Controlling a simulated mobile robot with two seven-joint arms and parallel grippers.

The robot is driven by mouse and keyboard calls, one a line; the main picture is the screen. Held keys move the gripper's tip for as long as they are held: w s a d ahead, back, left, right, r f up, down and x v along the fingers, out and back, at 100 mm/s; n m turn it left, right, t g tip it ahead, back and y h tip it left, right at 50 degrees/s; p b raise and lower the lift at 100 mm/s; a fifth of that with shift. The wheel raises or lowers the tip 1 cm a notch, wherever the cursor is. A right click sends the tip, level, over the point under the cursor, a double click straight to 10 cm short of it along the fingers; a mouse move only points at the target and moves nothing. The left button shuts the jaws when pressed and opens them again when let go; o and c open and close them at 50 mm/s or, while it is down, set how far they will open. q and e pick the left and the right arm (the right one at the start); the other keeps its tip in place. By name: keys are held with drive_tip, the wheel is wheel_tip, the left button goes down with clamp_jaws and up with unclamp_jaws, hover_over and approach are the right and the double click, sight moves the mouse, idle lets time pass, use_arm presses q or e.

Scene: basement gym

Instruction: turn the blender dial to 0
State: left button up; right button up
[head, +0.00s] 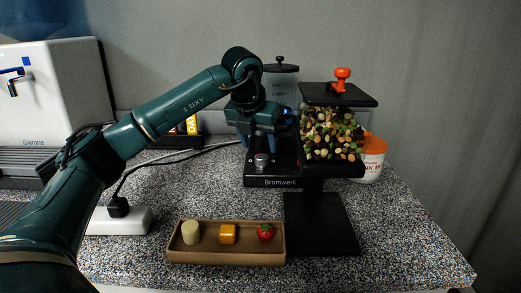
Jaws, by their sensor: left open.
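The blender has a black base (275,183) with "Brumwerk" lettering on its front. Its small silver dial (262,160) sits on top of the base near the front; the setting it points to is too small to read. A clear jar with a black lid (281,68) rises behind my arm, its lower part hidden. My left gripper (262,147) is open and points down just above and behind the dial, with its fingers spread to either side. I cannot tell whether it touches the dial. My right gripper is not in view.
A black-lidded container of mixed beans (332,136) with an orange knob stands close on the right, above a black stand (322,225). A brown tray (225,256) holds food pieces in front. A white power strip (138,222) lies left; a white orange-lidded tub (372,162) stands right.

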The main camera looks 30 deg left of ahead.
use_arm(q)
drive_tip(key=v, duration=0.9)
drive_tip(key=shift+p, duration=0.35)
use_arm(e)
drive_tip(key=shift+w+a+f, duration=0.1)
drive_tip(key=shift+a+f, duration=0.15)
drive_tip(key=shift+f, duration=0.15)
use_arm(q)
drive_tip(key=shift+w, duration=0.1)
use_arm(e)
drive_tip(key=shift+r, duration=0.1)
